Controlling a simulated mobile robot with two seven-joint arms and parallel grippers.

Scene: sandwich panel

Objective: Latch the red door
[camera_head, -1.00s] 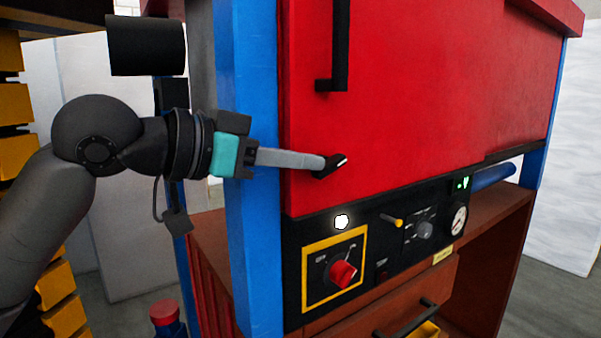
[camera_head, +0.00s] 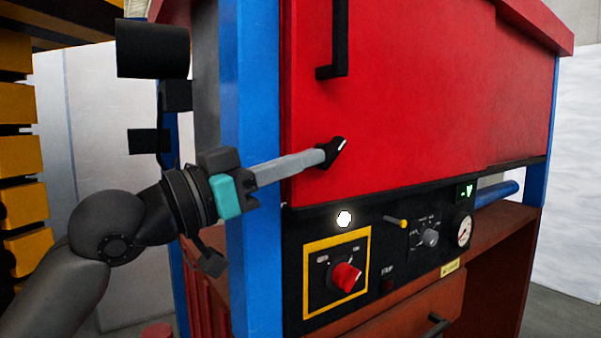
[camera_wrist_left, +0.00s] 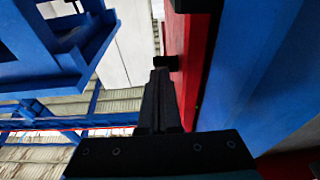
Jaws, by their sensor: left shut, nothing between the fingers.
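The red door (camera_head: 420,85) is flat in its frame, with a black bar handle (camera_head: 340,45) near its left edge. Below the handle is a small black latch knob (camera_head: 337,150) with a white mark, tilted up to the right. My left gripper (camera_head: 321,157) is shut and empty, its grey fingers reaching across the blue post with the tips at the knob, apparently touching it. In the left wrist view the shut fingers (camera_wrist_left: 160,76) end beside the black knob (camera_wrist_left: 168,62) and the red door edge (camera_wrist_left: 192,50). My right gripper is not in view.
The blue post (camera_head: 250,120) stands close to my left gripper. Yellow bins (camera_head: 22,165) are at far left.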

